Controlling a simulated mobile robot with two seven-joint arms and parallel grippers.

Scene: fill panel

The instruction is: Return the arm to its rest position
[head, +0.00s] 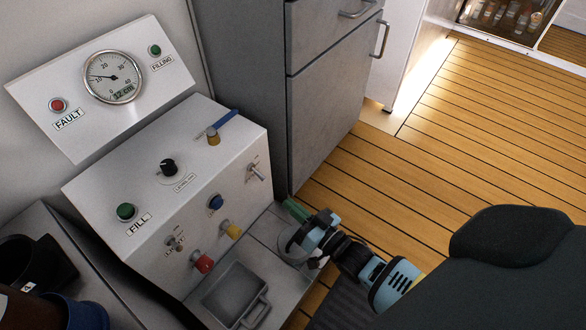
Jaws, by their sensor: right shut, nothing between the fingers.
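My right arm (350,258) reaches in from the lower right, with pale blue and black links. My right gripper (296,211) is at its far end, shut and empty, with a green part showing at the tip. It is to the right of the white fill panel (125,185), apart from the panel's buttons and switches, near the foot of the grey cabinet. My left gripper is not in view.
The panel carries a round gauge (113,77), a red FAULT lamp (58,104), a green FILL button (126,211) and a black knob (168,167). A grey tray (265,314) lies below. A grey cabinet (245,80) stands behind. Open wooden floor (450,130) is on the right.

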